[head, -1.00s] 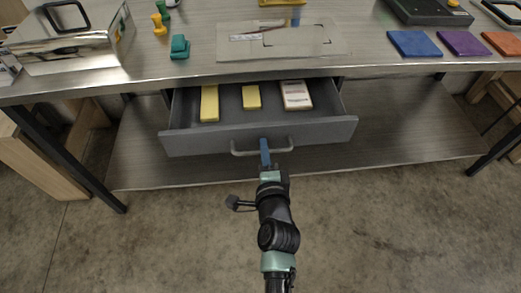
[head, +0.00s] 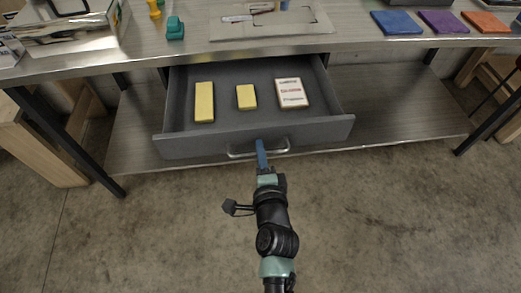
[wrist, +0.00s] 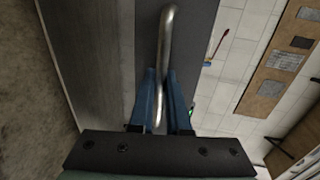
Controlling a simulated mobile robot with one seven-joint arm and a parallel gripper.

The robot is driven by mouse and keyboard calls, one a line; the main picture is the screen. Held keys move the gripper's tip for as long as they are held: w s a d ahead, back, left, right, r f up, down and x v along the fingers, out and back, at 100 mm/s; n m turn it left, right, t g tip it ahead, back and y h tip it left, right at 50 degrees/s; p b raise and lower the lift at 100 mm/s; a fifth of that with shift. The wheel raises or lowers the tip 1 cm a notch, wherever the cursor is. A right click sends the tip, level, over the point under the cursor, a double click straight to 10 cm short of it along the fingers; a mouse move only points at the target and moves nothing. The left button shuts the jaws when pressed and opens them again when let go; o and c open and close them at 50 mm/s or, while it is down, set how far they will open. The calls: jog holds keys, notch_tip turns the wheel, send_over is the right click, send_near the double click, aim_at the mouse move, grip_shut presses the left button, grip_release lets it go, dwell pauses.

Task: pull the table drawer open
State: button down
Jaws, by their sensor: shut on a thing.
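The grey table drawer (head: 250,136) stands well out from under the tabletop (head: 350,42). Its inside shows a long yellow block (head: 204,102), a short yellow block (head: 246,97) and a white labelled box (head: 291,93). A metal bar handle (head: 278,151) runs across the drawer front. My gripper (head: 261,150) is at the middle of the handle, with its blue fingers shut on it. In the wrist view the two blue fingers (wrist: 159,95) lie on either side of the handle bar (wrist: 168,40).
A lower shelf (head: 400,115) lies below the drawer. Table legs (head: 65,143) stand at left and right. The floor (head: 400,220) in front is clear.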

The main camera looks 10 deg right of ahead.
jog(key=c, duration=1.2)
grip_release()
jog(key=shift+o, duration=0.2)
jog(key=v, duration=1.3)
